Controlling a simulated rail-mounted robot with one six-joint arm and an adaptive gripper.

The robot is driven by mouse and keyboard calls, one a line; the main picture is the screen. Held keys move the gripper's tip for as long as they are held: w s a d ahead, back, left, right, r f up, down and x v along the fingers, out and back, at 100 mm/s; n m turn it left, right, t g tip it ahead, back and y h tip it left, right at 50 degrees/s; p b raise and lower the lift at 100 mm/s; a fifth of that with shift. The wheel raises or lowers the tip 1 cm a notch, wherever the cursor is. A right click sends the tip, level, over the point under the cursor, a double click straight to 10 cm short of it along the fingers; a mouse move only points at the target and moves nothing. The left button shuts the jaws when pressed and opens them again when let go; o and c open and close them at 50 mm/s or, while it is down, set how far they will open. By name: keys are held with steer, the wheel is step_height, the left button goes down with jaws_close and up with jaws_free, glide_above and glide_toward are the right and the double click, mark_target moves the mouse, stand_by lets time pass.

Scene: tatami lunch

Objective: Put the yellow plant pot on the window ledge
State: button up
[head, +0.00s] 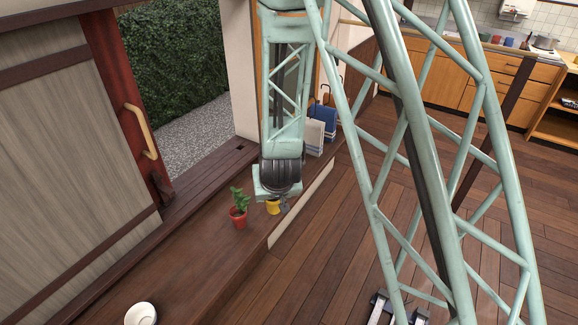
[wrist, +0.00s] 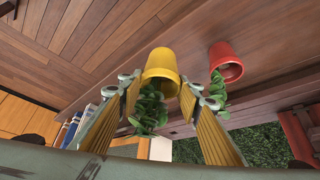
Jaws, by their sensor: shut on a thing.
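The yellow plant pot (wrist: 160,66) with a green plant is between the two fingers of my gripper (wrist: 159,90) in the wrist view. My gripper is shut on it. In the head view the yellow pot (head: 273,208) shows just below my gripper (head: 280,203), near the right edge of the raised wooden ledge (head: 205,262). The plant is mostly hidden there by my wrist. I cannot tell whether the pot's base touches the wood or hangs above it.
A red pot with a plant (head: 239,217) stands close to the left of the yellow pot; it also shows in the wrist view (wrist: 226,64). A white bowl (head: 141,314) sits on the wood at the front. Bags (head: 314,137) stand behind. The wood between red pot and bowl is clear.

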steer(key=shift+s+a+f+n, duration=0.2)
steer(key=shift+s+a, duration=0.3)
steer(key=shift+a, duration=0.2)
steer(key=shift+s+a+f+n, duration=0.1)
steer(key=shift+s+a+f, duration=0.1)
steer(key=shift+s+a, duration=0.4)
steer(key=shift+w, duration=0.2)
steer(key=w+f, duration=0.1)
steer(key=w, duration=1.5)
steer(key=shift+d+f+p, duration=0.25)
steer(key=shift+d+p, duration=0.05)
steer(key=shift+d, duration=0.1)
steer(key=shift+s, duration=0.1)
steer(key=shift+f, duration=0.1)
steer(key=shift+f+b, duration=0.3)
steer(key=shift+f, duration=1.35)
steer(key=shift+f, duration=0.15)
steer(key=o, duration=0.5)
steer(key=shift+c, duration=0.2)
steer(key=o, duration=0.5)
steer(key=shift+c, duration=0.2)
